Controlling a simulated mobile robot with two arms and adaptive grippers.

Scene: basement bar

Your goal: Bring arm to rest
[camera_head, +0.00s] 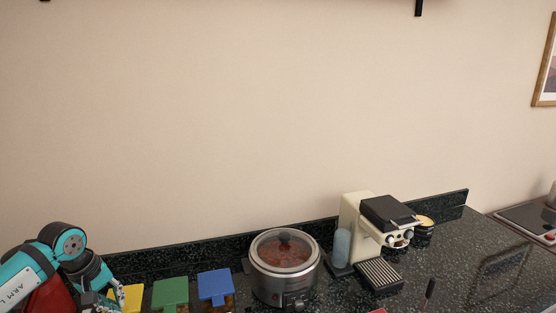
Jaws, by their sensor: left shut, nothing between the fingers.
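My left arm comes in at the lower left corner of the head view, bent over the counter. My left gripper (112,300) is at the bottom edge, partly cut off and small in the picture. It is shut and empty, just in front of a yellow-lidded container (130,296), which it partly hides; I cannot tell whether they touch. My right gripper is not in view.
Green-lidded (171,292) and blue-lidded (216,286) containers stand right of the yellow one. A slow cooker (285,272) with a glass lid and a coffee machine (366,230) follow along the wall. The dark counter (455,255) is mostly clear at right.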

